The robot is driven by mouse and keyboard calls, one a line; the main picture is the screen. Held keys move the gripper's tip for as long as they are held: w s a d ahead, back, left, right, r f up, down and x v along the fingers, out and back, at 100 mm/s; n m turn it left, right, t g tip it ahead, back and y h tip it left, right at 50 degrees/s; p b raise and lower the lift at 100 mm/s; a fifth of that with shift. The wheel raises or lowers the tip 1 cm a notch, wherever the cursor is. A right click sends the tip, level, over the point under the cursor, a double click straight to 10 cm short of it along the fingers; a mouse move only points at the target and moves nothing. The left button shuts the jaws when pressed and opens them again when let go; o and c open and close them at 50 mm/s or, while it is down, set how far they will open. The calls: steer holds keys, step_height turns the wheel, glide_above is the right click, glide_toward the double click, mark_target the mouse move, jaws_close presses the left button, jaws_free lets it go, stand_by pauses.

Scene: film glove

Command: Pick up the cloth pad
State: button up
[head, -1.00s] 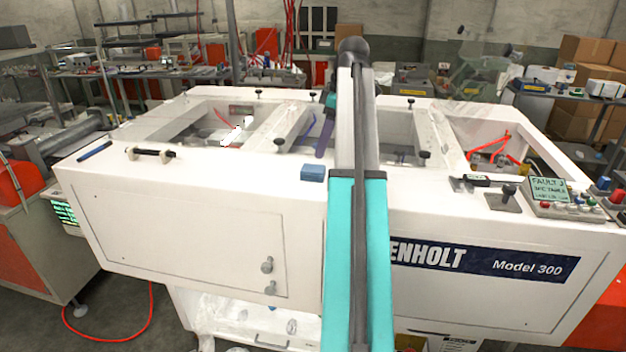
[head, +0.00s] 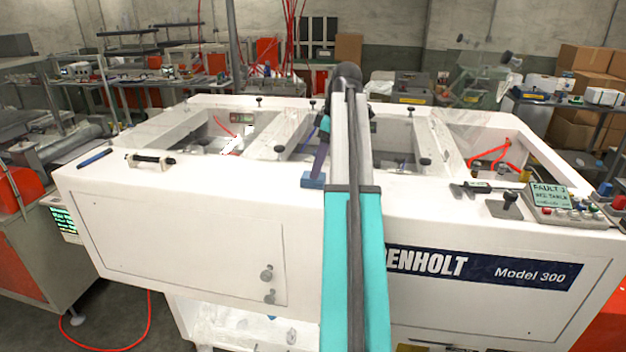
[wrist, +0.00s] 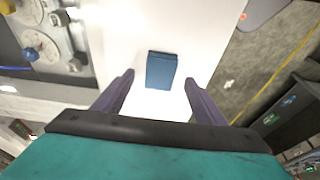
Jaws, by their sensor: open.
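The cloth pad (head: 313,180) is a small blue block lying on the white machine top near its front edge, left of my arm. In the wrist view the cloth pad (wrist: 161,71) lies flat on the white surface, just beyond the fingertips and roughly centred between them. My gripper (wrist: 158,80) is open, with its two purple fingers spread wider than the pad and nothing between them. In the head view my gripper (head: 319,160) is above and close to the pad, partly covering it; the exact height is hard to tell.
A black handle (head: 150,161) and a blue pen-like rod (head: 94,158) are to the left on the machine top. A caliper-like tool (head: 472,187) and a control box (head: 550,197) are to the right. Open wells lie behind. White surface around the pad is clear.

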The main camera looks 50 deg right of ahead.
steer(key=shift+w+a+f+p, duration=0.15)
steer(key=shift+a+f+p, duration=0.15)
steer(key=shift+f+p, duration=0.3)
steer(key=shift+x, duration=1.25)
steer(key=c, duration=1.1)
steer(key=shift+d+r, duration=0.1)
steer(key=shift+r, duration=0.1)
steer(key=shift+r+b, duration=0.85)
steer(key=shift+r, duration=0.6)
steer(key=s+d+p, duration=0.1)
steer(key=s, duration=0.3)
steer(key=s+d+r+p, duration=0.1)
steer(key=s+p, duration=0.1)
steer(key=s, duration=0.3)
steer(key=s+d+p, duration=0.1)
steer(key=s, duration=0.4)
steer(key=shift+s+r+p, duration=0.15)
steer(key=shift+r+p, duration=0.25)
steer(key=shift+s+d, duration=0.25)
steer(key=shift+s, duration=0.4)
